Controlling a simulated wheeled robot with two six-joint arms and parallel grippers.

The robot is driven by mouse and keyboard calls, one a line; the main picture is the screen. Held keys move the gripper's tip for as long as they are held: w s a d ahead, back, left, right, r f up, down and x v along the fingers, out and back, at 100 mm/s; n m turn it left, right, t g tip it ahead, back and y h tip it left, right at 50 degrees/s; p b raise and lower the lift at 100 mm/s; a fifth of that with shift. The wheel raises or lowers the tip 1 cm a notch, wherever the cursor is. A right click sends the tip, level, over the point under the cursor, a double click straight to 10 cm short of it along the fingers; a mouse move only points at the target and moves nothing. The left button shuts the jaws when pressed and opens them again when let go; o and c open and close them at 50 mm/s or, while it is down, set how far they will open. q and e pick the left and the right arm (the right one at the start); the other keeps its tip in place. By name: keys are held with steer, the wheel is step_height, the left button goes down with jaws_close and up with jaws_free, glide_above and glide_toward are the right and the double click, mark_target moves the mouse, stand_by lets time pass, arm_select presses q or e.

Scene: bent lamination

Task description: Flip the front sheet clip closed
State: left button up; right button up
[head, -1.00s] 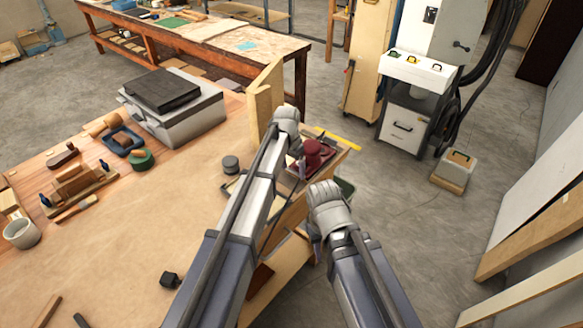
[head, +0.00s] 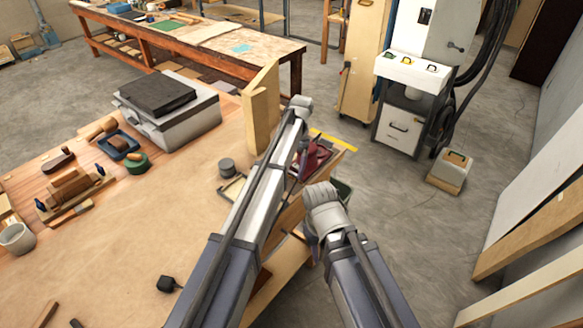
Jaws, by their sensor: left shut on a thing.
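My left gripper (head: 301,158) is at the bench's right end, beside a dark red object (head: 318,157) on a tray-like board. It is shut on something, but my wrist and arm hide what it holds. My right gripper (head: 309,240) hangs lower, just off the bench's right edge. Its fingers are small and dark, and I cannot tell whether they are open. I cannot make out the front sheet clip; that area is largely behind my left arm.
An upright pale wooden form (head: 262,108) stands at the bench's far right corner. A grey machine with a black top (head: 170,105), a dark round tin (head: 227,167) and hand tools are on the bench (head: 120,235).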

arm_select(q)
steer(key=o, duration=1.2)
steer(key=shift+c, duration=0.2)
steer(key=p+v, duration=0.7)
steer(key=v, duration=0.1)
steer(key=shift+p, duration=0.35)
steer(key=shift+f, duration=0.1)
